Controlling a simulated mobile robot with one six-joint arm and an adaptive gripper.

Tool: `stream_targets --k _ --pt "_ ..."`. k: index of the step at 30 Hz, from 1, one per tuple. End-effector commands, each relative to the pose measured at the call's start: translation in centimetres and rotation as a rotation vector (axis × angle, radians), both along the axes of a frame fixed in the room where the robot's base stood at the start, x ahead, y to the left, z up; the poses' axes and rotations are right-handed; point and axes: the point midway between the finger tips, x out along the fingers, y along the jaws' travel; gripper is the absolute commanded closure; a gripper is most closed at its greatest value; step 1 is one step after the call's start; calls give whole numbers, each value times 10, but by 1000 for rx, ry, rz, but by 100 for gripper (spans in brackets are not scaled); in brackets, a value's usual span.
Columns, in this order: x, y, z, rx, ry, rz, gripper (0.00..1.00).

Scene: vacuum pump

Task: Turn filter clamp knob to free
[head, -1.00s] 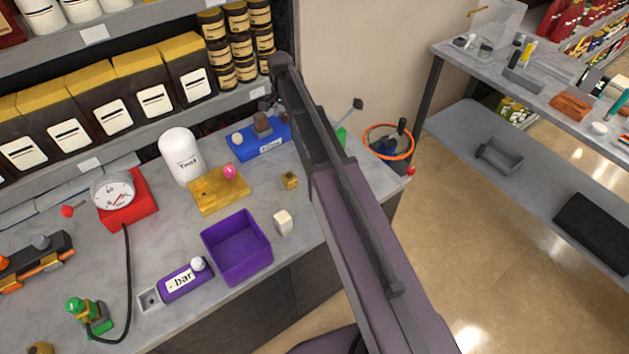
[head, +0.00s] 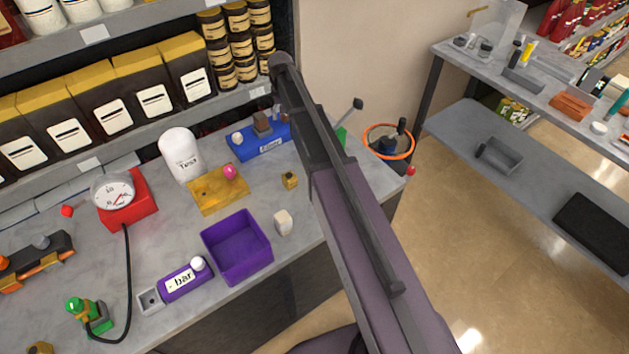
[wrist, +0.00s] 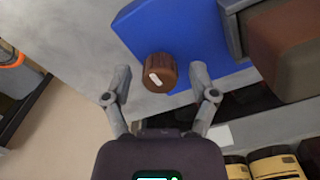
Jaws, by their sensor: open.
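The filter clamp knob appears to be the brown round knob (wrist: 160,73) with a white pointer mark. It sits at the corner of a blue unit (wrist: 180,28) in the wrist view. My gripper (wrist: 158,76) is open, with one finger on each side of the knob in the picture; gaps show at both sides. I cannot tell whether the fingertips are level with it in depth. In the head view the blue unit (head: 243,153) stands at the back of the bench, carrying a white ball and a brown block. My arm hides the knob and gripper there.
A yellow block with a pink ball (head: 218,190), a white cylinder (head: 181,160) and a purple bin (head: 236,247) stand on the bench. In the wrist view a large brown block (wrist: 290,45) lies right of the knob, and jars (wrist: 270,165) stand at lower right.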

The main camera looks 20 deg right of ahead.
Motion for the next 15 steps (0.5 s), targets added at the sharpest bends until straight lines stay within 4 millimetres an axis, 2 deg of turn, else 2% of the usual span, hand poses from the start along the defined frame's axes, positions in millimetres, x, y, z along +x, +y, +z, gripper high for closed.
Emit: stream_targets --k 15 --pt "0 0 0 0 0 347 25"
